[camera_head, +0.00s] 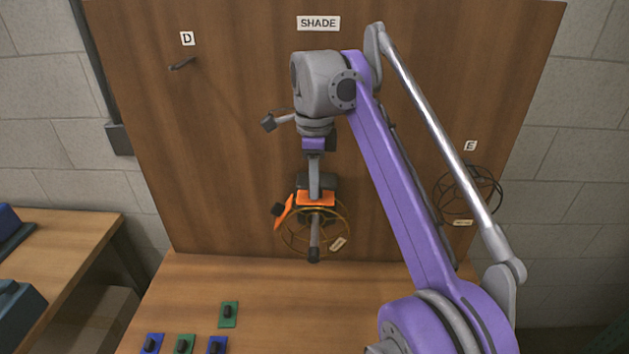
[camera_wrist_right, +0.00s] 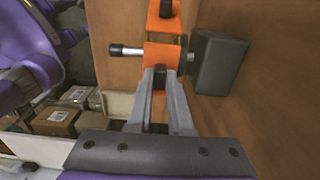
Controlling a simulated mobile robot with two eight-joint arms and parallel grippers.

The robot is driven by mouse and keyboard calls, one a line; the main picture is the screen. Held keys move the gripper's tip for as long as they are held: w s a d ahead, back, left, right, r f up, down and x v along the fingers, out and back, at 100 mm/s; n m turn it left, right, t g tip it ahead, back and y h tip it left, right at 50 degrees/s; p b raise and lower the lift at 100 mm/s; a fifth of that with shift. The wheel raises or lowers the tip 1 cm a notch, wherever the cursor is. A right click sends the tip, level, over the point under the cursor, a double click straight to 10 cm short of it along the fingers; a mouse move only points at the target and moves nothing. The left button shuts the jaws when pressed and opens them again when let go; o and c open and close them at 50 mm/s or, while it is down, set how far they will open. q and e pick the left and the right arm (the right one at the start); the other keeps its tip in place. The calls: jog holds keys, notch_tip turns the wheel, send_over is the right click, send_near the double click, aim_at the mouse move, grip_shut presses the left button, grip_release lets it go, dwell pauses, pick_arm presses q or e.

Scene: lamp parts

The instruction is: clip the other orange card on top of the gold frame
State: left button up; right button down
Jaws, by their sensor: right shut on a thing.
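The gold frame (camera_head: 345,232) is a wire ring shape on a short rod (camera_head: 314,240) in front of the wooden board, below the SHADE sign. One orange card (camera_head: 285,212) sits tilted at its left side; an orange card with a black knob also shows at the top of the right wrist view (camera_wrist_right: 158,24). The other orange card (camera_head: 316,198) is at the top of the frame. My right gripper (camera_head: 315,192) points down and is shut on this card's black knob (camera_wrist_right: 160,77). I cannot tell whether the card touches the frame. My left gripper is not in view.
A dark block (camera_wrist_right: 219,63) stands out from the board beside the rod. A dark wire frame (camera_head: 468,190) hangs at E; hook D (camera_head: 182,64) is empty. Green (camera_head: 228,314) and blue (camera_head: 152,343) cards lie on the bench (camera_head: 270,300), whose middle is clear.

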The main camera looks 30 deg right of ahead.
dwell(0.9)
jog(key=c, duration=0.7)
grip_release()
jog(key=shift+c, duration=0.2)
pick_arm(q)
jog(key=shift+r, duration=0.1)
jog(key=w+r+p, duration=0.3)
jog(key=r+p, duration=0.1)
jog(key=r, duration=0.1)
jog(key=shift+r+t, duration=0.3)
pick_arm(e)
notch_tip(320, 180, up, 11)
jog(key=shift+f, duration=0.15)
